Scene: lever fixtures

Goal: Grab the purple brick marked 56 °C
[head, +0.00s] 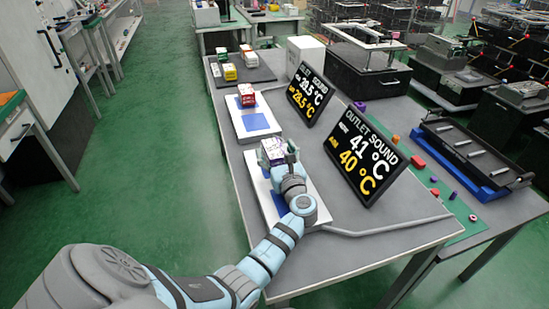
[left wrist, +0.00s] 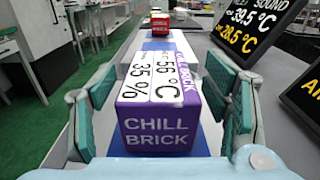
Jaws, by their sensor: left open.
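The purple brick (left wrist: 155,130) lies between the fingers of my left gripper (left wrist: 162,118) in the left wrist view. Its front reads "CHILL BRICK", and its white top label shows a °C figure, apparently in the fifties, and "35 %". My left gripper is open, with a teal-padded finger on each side and a visible gap at the left; the right pad is close to the brick. In the head view the brick (head: 271,150) sits on the near white board, partly hidden by my left gripper (head: 279,157). My right gripper is not in view.
A red brick (head: 247,95) stands on a second white board (head: 243,125) farther back. Several bricks stand on a dark mat (head: 260,76) behind it. Two dark display screens (head: 364,155) (head: 310,94) stand to the right. A grey bar (head: 385,228) lies near the front.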

